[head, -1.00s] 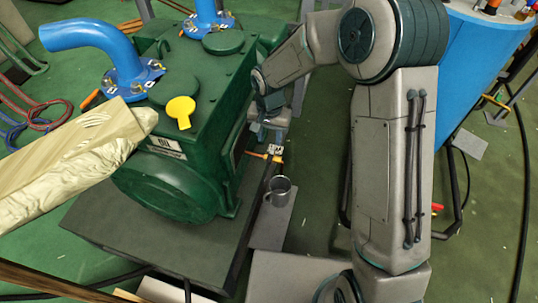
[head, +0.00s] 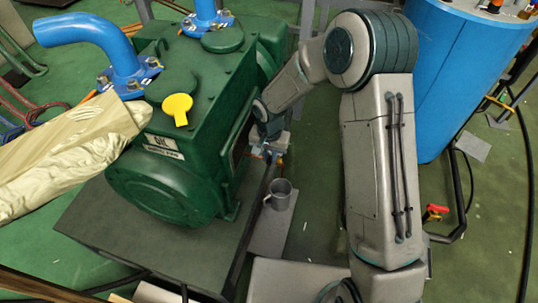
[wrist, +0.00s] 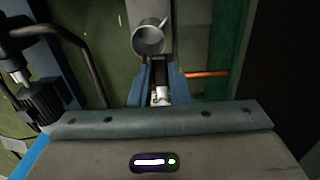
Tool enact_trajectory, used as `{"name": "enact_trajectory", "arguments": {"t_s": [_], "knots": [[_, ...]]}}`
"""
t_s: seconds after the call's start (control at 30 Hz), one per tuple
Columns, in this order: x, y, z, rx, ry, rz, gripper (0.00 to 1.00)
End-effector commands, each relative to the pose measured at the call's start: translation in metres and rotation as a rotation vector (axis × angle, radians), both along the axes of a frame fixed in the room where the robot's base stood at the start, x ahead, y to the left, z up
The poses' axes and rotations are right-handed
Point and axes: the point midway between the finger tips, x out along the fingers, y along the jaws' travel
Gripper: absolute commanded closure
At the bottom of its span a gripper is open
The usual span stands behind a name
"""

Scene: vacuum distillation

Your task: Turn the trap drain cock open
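My gripper (head: 272,151) is low beside the green pump, pointing down just above a metal cup (head: 281,195). In the wrist view its two blue fingers (wrist: 160,82) stand apart, with a small pale metal fitting (wrist: 160,96) between them. That fitting may be part of the trap drain cock; its handle cannot be made out. An orange-copper rod (wrist: 207,74) runs from the fingers to the right. The cup (wrist: 150,38) shows beyond the fingertips. Whether the fingers touch the fitting is unclear.
The green pump (head: 185,100) stands on a dark plinth (head: 130,225) left of my gripper. A blue tank (head: 440,75) is at right, with a red-handled valve (head: 436,212) near the floor. Cream wrapping (head: 70,150) lies at left. A dark bent tube (wrist: 85,55) shows in the wrist view.

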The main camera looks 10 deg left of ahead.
Motion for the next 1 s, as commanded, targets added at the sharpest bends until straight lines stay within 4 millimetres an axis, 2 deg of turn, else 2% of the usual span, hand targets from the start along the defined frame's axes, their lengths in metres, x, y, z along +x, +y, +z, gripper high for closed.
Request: {"name": "enact_trajectory", "arguments": {"t_s": [0.47, 0.67, 1.0], "knots": [[0.0, -0.003, 0.001, 0.001, 0.0, 0.061, 1.0], [0.0, -0.009, 0.002, 0.0, 0.001, 0.19, 1.0], [0.003, -0.022, 0.003, 0.0, 0.001, 0.506, 1.0]]}}
